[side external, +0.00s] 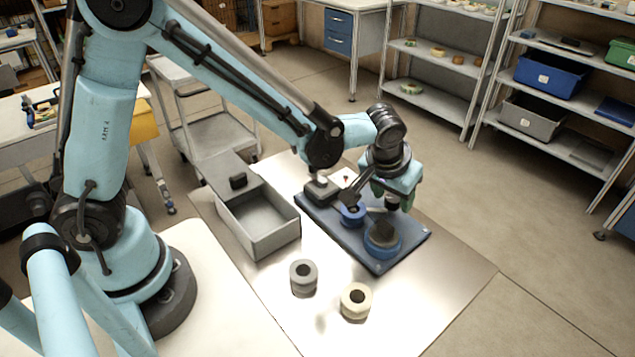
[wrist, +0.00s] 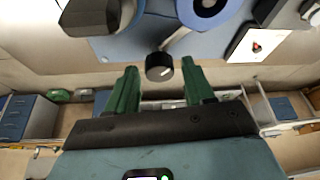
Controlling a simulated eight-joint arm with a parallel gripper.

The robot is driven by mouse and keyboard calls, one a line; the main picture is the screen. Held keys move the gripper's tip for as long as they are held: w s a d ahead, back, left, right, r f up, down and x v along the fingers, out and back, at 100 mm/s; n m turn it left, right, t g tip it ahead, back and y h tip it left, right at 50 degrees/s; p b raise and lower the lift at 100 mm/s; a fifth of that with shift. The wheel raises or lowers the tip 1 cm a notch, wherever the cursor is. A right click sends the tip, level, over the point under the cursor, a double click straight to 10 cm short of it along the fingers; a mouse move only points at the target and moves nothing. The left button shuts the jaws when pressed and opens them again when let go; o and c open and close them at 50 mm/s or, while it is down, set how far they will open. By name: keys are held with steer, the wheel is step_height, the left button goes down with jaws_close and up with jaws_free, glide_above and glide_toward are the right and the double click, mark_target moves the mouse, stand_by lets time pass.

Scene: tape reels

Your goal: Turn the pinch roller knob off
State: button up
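The pinch roller knob (wrist: 158,66) is a black cylinder with a pale mark on its face, on the blue base plate (side external: 335,228). It also shows in the side view (side external: 392,203), just under my gripper. My gripper (wrist: 160,76) is open, its two green fingers apart with the knob between their tips in the wrist view. I see a gap on both sides, and no contact shows. In the side view my gripper (side external: 393,198) is over the plate's right side. A blue reel (side external: 385,250) with a dark top and a smaller blue reel (side external: 351,220) sit on the plate.
A grey bin (side external: 262,240) stands left of the plate. A grey reel (side external: 303,287) and a cream reel (side external: 356,312) lie on the metal table, in front of the plate. The table's right front is clear.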

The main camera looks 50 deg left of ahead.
steer(key=c, duration=0.9)
steer(key=shift+o, duration=0.2)
steer(key=shift+m, duration=0.4)
steer(key=m+h, duration=0.1)
steer(key=m, duration=0.1)
steer(key=m+h, duration=0.1)
steer(key=m, duration=0.2)
steer(key=shift+a+m, duration=0.2)
steer(key=shift+m, duration=0.1)
steer(key=m+h, duration=0.1)
steer(key=m, duration=0.1)
steer(key=m+g, duration=0.1)
steer(key=m, duration=0.1)
steer(key=shift+a+m+h, duration=0.1)
steer(key=shift+m+h, duration=0.2)
steer(key=shift+h, duration=0.1)
steer(key=shift+g, duration=0.3)
steer(key=o, duration=1)
steer(key=shift+w, duration=0.1)
steer(key=shift+o, duration=0.2)
steer(key=shift+r, duration=0.1)
